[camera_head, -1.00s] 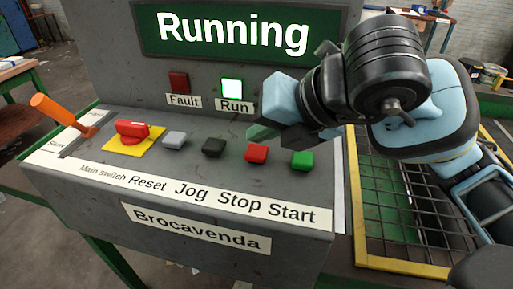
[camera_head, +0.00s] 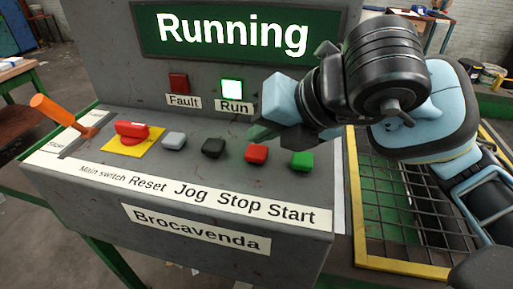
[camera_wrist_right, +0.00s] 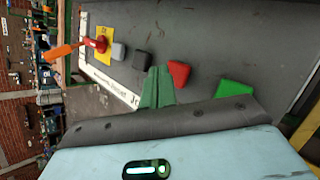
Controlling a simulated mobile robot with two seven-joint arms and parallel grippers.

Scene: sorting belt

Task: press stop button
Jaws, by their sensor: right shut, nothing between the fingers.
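The red stop button (camera_head: 256,153) sits on the grey sloped panel above the word Stop, between the black jog button (camera_head: 213,148) and the green start button (camera_head: 302,161). My right gripper (camera_head: 262,131) is shut and empty, with its green fingertips just behind and above the stop button. In the right wrist view the shut fingers (camera_wrist_right: 157,88) point at the panel between the black button (camera_wrist_right: 142,61) and the red button (camera_wrist_right: 179,74). I cannot tell whether the fingertips touch anything. My left gripper is not in view.
A display (camera_head: 235,30) reads Running. The Run lamp (camera_head: 232,88) is lit white, and the Fault lamp (camera_head: 179,83) is dark red. A grey reset button (camera_head: 174,139), a red main switch (camera_head: 131,130) on yellow and an orange lever (camera_head: 60,113) are further left. A yellow-framed mesh (camera_head: 400,262) lies right.

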